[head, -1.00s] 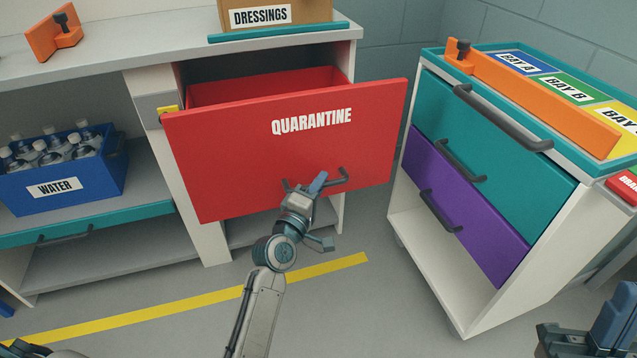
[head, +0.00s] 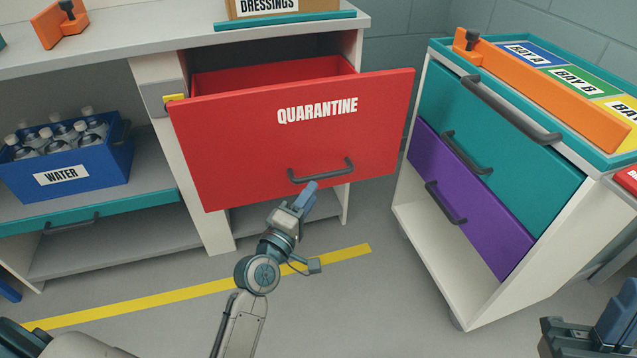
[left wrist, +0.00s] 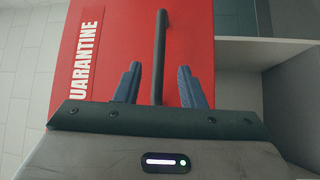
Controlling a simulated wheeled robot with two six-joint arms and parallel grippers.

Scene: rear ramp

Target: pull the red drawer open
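The red drawer (head: 240,150), labelled QUARANTINE, stands well out of the white cabinet, and its inside shows behind the front panel. Its dark bar handle (head: 322,172) is low on the front. My left gripper (head: 303,200) is just below and in front of the handle in the head view, apart from it. In the left wrist view its two blue fingers (left wrist: 159,85) are spread, with the handle (left wrist: 160,45) seen between them and nothing gripped. My right gripper (head: 590,335) is partly cut off at the lower right corner; its opening is unclear.
A white cart (head: 470,270) with teal and purple drawers stands close on the right. A blue WATER bin (head: 105,165) with bottles sits on the left shelf. An orange block (head: 60,25) is on the cabinet top. The floor in front, with a yellow stripe (head: 150,303), is clear.

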